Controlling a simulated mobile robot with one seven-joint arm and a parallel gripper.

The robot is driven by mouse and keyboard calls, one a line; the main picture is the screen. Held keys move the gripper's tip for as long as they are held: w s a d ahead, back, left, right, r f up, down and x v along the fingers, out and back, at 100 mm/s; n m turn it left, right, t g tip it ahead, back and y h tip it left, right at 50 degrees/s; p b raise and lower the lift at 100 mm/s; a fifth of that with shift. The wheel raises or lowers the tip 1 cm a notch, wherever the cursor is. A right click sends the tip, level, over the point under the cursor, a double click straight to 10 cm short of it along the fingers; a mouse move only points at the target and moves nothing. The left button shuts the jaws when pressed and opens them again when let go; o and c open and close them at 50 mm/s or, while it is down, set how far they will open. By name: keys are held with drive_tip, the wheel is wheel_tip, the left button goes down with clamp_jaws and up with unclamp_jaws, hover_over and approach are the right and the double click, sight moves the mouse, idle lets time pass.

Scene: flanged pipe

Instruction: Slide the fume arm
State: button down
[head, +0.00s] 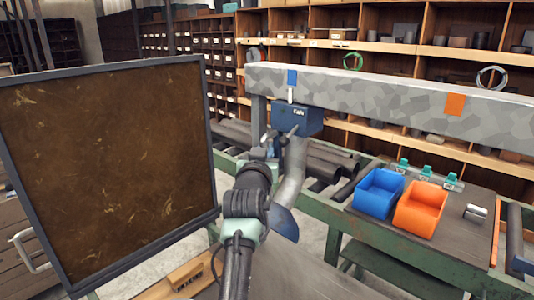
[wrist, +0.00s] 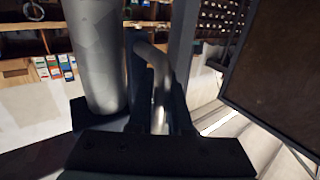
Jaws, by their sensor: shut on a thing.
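The fume arm's blue carriage (head: 296,118) hangs at the left part of a long grey beam (head: 370,92). A white pointer (head: 290,95) on it stands just below a blue mark (head: 291,77) on the beam. An orange mark (head: 455,104) is farther right. A grey duct (head: 293,165) drops from the carriage to a blue hood (head: 283,222). The duct also shows in the wrist view (wrist: 98,60). My gripper (wrist: 160,112) is shut on a bent metal handle (wrist: 164,68) beside the duct. In the head view my gripper (head: 270,147) is small and partly hidden by my arm.
A dark brown framed panel (head: 105,165) stands close at the left. A green-framed bench (head: 385,250) carries a blue bin (head: 378,195), an orange bin (head: 420,210) and a metal cylinder (head: 474,213). Pipes (head: 325,165) lie behind the duct. Shelves fill the back.

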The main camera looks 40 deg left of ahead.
drive_tip(key=c, duration=0.8)
unclamp_jaws()
drive_tip(key=shift+c, duration=0.2)
drive_tip(key=shift+d, duration=0.1)
drive_tip(key=b+v, duration=0.2)
drive_tip(key=v, duration=1.1)
